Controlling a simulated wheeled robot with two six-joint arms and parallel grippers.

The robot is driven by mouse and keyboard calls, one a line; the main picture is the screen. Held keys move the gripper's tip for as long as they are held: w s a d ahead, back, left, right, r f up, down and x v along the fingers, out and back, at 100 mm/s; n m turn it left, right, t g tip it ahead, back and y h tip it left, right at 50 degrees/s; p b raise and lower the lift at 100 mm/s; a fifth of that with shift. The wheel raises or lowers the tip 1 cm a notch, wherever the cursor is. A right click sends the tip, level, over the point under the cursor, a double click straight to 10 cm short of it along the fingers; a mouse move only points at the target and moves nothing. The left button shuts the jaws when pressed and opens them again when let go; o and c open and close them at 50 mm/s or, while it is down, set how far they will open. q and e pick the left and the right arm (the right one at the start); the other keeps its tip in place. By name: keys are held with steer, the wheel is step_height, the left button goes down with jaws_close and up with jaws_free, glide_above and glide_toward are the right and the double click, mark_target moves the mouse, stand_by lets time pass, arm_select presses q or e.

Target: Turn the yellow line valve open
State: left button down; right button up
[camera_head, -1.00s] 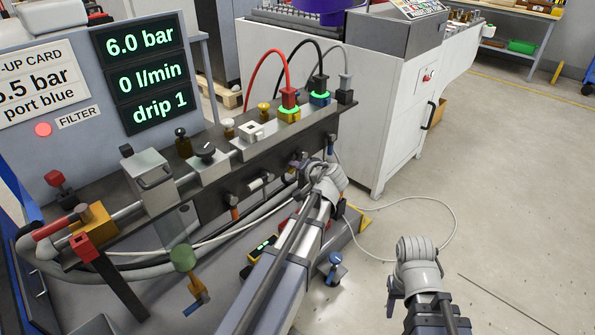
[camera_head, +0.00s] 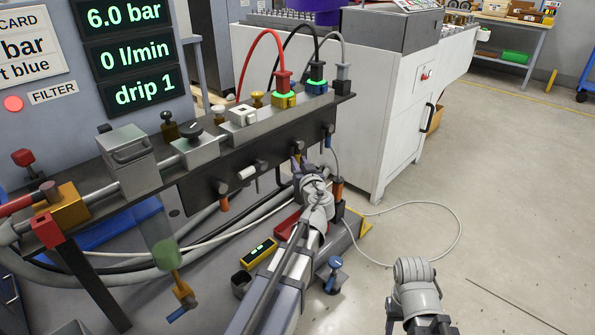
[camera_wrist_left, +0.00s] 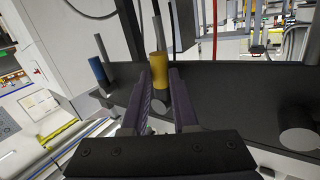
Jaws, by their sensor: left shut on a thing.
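The yellow line valve's handle (camera_wrist_left: 158,66) is a short yellow grip on a grey stem, in the left wrist view's upper middle. My left gripper (camera_wrist_left: 158,84) has its two dark purple fingers on either side of this handle and is shut on it. In the head view my left gripper (camera_head: 298,166) is at the front face of the dark manifold rail (camera_head: 200,178), and its fingers mostly hide the yellow handle. The grey end of my right arm shows at the lower right; its fingers are not visible.
A blue handle (camera_head: 328,141) lies just right of my left gripper. A white handle (camera_head: 247,172) and an orange one (camera_head: 223,202) lie to its left. Red, black and grey hoses rise from plugs on the rail. A white cabinet (camera_head: 385,110) stands behind. Floor at right is mostly clear.

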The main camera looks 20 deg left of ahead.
arm_select(q)
steer(key=shift+w+d+f+n+t+b, duration=0.2)
steer(key=shift+w+n+t+b, duration=0.1)
steer(key=shift+n+b, duration=0.4)
steer(key=c, duration=1)
jaws_free()
steer(key=v, duration=0.7)
steer(key=shift+s+d, duration=0.25)
